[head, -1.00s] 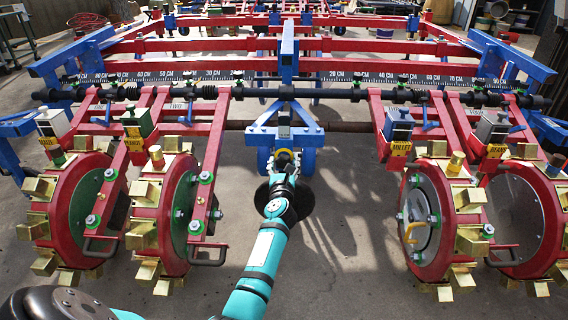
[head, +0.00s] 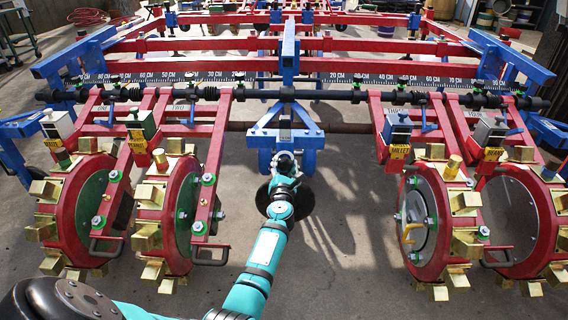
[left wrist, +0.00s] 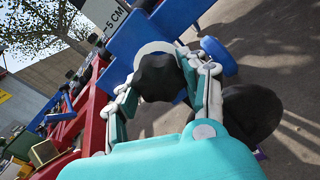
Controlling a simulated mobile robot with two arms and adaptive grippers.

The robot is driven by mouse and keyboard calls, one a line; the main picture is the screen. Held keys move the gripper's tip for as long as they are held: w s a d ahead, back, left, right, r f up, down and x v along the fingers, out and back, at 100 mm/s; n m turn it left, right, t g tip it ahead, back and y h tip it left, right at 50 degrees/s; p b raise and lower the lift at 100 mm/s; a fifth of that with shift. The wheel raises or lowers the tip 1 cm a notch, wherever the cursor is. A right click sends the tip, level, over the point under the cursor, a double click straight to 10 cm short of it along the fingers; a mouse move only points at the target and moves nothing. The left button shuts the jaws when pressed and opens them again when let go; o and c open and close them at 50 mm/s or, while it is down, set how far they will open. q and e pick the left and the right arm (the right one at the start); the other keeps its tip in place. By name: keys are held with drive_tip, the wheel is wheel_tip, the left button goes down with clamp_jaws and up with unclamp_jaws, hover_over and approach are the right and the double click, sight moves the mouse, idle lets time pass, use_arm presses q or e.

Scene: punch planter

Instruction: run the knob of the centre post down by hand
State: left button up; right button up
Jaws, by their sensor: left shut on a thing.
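My left gripper (head: 286,166) is in the middle of the head view, low at the blue bracket (head: 262,141) under the centre post (head: 290,48). In the left wrist view its two fingers (left wrist: 160,80) are closed on either side of a black lobed knob (left wrist: 157,74). The knob sits against a pale round part with the blue post (left wrist: 120,42) behind it. In the head view the gripper and wrist cover most of the knob. My right gripper is in neither view.
Red planter wheels with brass cups stand to the left (head: 165,215) and right (head: 436,220). A black bar (head: 330,95) crosses above the bracket. A dark disc (left wrist: 250,112) is close beside the gripper. Bare floor (head: 345,200) lies to the right of the arm.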

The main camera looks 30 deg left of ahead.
use_arm(q)
drive_tip(key=o, duration=1.2)
drive_tip(key=shift+r, duration=0.15)
wheel_tip(320, 180, up, 8)
drive_tip(key=shift+r, duration=0.85)
